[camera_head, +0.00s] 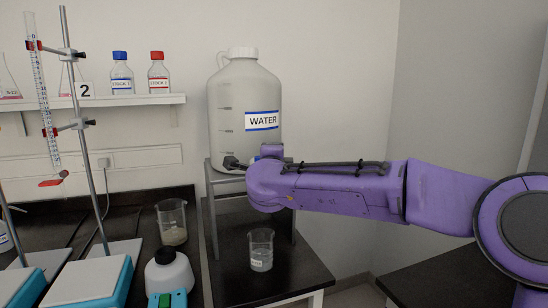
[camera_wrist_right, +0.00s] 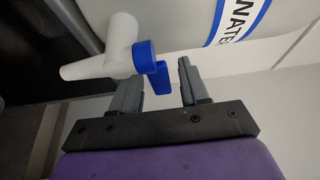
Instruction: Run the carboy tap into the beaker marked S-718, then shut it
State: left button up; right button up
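The white carboy (camera_head: 228,125) labelled WATER stands on a grey raised stand. Its white tap (camera_wrist_right: 121,45) has a blue handle (camera_wrist_right: 161,78), seen in the right wrist view. My right gripper (camera_wrist_right: 158,84) is open, its two fingers apart with the blue handle between or just ahead of their tips; contact cannot be told. In the head view the right gripper (camera_head: 236,163) hides most of the tap. A glass beaker (camera_head: 261,250) with a small label and clear contents stands below, at the stand; its marking is too small to read. My left gripper is out of view.
Another beaker (camera_head: 172,222) with pale contents stands on the left bench, beside a round-topped device (camera_head: 168,270). Burette stands (camera_head: 80,140) are at the left. A shelf (camera_head: 130,100) holds bottles. Dark bench top (camera_head: 300,275) is clear right of the labelled beaker.

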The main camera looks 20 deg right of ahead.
jog(key=b+v, duration=0.2)
jog(key=v, duration=0.8)
jog(key=shift+s, duration=0.25)
jog(key=shift+a, duration=0.1)
